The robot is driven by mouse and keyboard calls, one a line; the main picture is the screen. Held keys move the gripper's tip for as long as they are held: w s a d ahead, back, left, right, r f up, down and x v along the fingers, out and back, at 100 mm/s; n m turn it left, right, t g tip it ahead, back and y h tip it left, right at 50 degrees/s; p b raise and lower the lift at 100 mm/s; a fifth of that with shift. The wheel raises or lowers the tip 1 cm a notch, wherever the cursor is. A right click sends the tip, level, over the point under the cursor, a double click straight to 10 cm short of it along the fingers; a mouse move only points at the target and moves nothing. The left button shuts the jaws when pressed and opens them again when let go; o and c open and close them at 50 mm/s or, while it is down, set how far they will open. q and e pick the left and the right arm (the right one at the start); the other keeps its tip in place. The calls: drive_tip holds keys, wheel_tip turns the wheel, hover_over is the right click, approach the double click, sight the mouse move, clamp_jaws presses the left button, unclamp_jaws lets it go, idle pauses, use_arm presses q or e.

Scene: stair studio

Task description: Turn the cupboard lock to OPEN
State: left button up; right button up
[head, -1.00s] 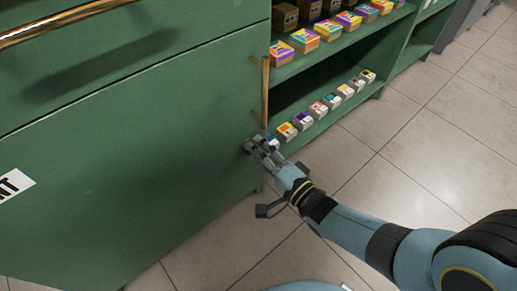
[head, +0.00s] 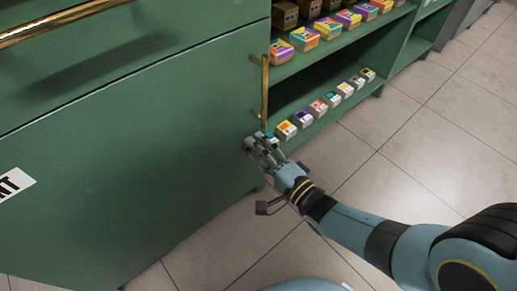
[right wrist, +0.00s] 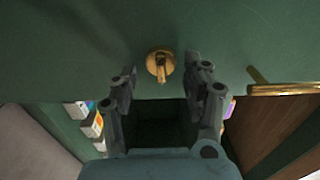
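The cupboard lock (right wrist: 160,65) is a small round brass piece with a turn knob on the green cupboard door (head: 130,150). In the right wrist view it lies just ahead of my right gripper (right wrist: 157,78), between the line of its two fingers. The fingers are spread apart with a gap between them, and nothing is held. In the head view my right gripper (head: 256,146) is at the door's right edge, below the vertical brass handle (head: 264,88), and covers most of the lock. No OPEN marking is legible. My left gripper is not in view.
Open green shelves (head: 340,110) with rows of small colourful boxes (head: 332,99) stand right of the door. A long brass bar handle (head: 60,22) is at upper left. A white lettered sign (head: 14,184) is at the left edge. Tiled floor (head: 420,130) is clear at right.

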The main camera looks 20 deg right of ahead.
drive_tip(key=v, duration=1.2)
idle(0.3)
